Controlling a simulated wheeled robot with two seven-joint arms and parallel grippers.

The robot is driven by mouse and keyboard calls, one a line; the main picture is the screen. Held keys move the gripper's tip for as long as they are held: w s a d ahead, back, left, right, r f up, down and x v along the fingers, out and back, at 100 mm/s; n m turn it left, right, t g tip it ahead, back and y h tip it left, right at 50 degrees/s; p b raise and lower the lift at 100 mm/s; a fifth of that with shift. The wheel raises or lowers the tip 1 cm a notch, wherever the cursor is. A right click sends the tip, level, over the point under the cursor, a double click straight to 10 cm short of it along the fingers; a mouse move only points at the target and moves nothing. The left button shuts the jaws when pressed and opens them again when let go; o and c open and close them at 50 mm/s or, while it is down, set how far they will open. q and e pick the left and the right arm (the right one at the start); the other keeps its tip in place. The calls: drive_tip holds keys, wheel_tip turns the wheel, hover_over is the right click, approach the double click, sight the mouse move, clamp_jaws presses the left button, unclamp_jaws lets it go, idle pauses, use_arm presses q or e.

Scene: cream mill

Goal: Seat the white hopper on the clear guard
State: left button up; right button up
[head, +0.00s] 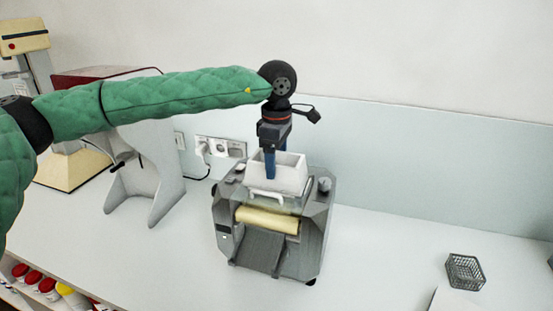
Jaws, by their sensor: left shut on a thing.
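The white hopper (290,182) is an open-topped box over the top of the grey mill (309,232), and it looks upright. My left gripper (271,166) points down from above with its blue fingers at the hopper's left wall, and it is shut on the hopper. The clear guard (292,205) shows as a see-through piece just below the hopper, above a cream roller (268,220). I cannot tell whether the hopper touches the guard or hangs slightly above it. The far finger is partly hidden. My right gripper is not in view.
A grey-white stand (152,175) is left of the mill, with a cream and red device (28,40) further left. Wall sockets (220,147) are behind. A wire basket (465,271) stands at the right. The counter between mill and basket is clear. Red-lidded jars (33,278) sit below, at left.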

use_arm(q)
drive_tip(key=shift+f+b, duration=0.15)
drive_tip(key=shift+b, duration=0.15)
idle(0.5)
drive_tip(key=o, duration=1.2)
drive_tip(key=shift+c, duration=0.2)
wheel_tip(320, 180, up, 8)
drive_tip(key=shift+p, duration=0.35)
